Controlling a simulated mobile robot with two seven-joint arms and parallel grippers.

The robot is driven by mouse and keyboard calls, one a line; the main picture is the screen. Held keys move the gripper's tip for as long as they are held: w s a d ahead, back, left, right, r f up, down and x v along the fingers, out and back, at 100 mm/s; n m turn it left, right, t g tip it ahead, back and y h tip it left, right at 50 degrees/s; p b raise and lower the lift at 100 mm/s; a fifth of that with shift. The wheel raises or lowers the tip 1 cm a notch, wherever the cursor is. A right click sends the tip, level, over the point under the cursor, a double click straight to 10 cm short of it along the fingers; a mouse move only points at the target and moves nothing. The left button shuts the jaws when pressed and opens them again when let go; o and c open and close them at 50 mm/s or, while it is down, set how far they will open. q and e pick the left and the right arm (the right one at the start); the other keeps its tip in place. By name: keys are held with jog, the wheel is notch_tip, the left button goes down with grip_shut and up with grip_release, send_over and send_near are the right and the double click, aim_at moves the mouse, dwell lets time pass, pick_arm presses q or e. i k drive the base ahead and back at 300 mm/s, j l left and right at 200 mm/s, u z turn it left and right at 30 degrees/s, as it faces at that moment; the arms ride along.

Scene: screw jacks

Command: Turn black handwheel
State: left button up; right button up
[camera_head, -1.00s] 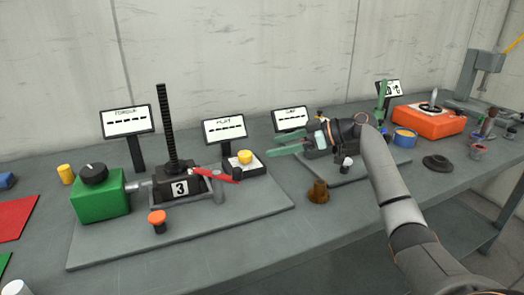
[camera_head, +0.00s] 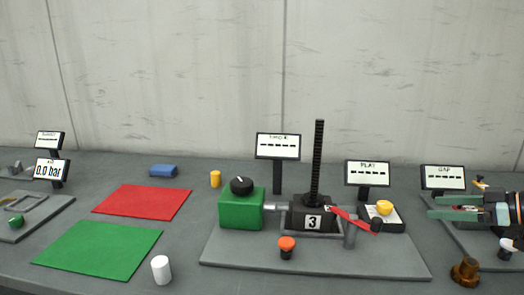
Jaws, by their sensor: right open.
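A black round knob (camera_head: 241,186) with a pale mark sits on top of a green box (camera_head: 241,209). The box joins by a grey shaft to a black screw jack (camera_head: 314,216) labelled 3, with a tall black toothed column (camera_head: 318,160). A red crank (camera_head: 350,218) with a black end knob (camera_head: 376,225) comes off the jack's right side. I cannot tell which black part is the handwheel. My right gripper (camera_head: 432,207) has green fingers, apart and empty, at the right edge, well right of the jack. My left gripper is out of view.
The jack stands on a grey base plate (camera_head: 311,258) with an orange-topped button (camera_head: 286,246). A yellow button (camera_head: 384,208), a brown knob (camera_head: 465,271) and display screens stand nearby.

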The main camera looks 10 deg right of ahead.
aim_at(241, 186)
jog(key=k, duration=1)
